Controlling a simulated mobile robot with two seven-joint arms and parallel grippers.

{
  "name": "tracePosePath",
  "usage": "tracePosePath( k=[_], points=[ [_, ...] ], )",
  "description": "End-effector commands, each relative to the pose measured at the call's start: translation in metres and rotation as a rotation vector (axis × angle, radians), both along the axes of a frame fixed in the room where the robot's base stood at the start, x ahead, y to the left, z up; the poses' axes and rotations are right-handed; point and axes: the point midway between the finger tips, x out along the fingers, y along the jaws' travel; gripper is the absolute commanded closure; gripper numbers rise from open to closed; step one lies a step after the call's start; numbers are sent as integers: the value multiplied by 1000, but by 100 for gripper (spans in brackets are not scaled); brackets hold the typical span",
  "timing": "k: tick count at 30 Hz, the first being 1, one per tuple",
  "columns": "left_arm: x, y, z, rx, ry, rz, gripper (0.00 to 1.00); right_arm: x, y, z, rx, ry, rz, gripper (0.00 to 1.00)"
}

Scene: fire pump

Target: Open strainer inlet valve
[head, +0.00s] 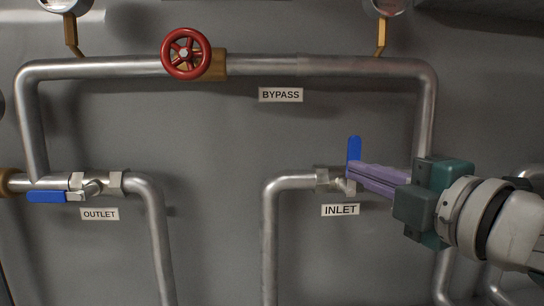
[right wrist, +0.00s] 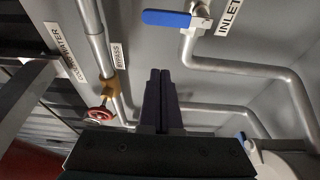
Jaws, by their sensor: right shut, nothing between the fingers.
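The inlet valve has a blue lever (head: 354,150) that points straight up, across its horizontal pipe, above the INLET label (head: 340,210). In the right wrist view the blue lever (right wrist: 166,18) is at the top, beside the valve body (right wrist: 200,16). My right gripper (head: 353,171) has purple fingers and comes in from the right. Its fingers (right wrist: 161,75) are shut and empty. In the head view the fingertips overlap the lever's lower part and hide some of the valve; in the wrist view they look apart from the lever. My left gripper is in neither view.
A red bypass handwheel (head: 186,54) is on the upper pipe (head: 290,65). The outlet valve's blue lever (head: 47,197) lies along its pipe at the left. Vertical pipes (head: 270,245) run down near the inlet valve. The grey wall between the valves is clear.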

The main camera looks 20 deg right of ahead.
Motion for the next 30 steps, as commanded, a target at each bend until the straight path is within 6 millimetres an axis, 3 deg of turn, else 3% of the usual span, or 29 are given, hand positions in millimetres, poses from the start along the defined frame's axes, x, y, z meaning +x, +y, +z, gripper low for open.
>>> tracePosePath(
  k=[16, 22, 30],
  points=[
    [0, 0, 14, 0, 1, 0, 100, 93, 8, 2, 2, -1, -1, 100],
    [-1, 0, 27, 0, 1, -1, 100, 85, -20, 2, 0, 3, -1, 100],
    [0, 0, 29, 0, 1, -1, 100, 82, -31, 0, 1, 0, 1, 100]
  ],
)
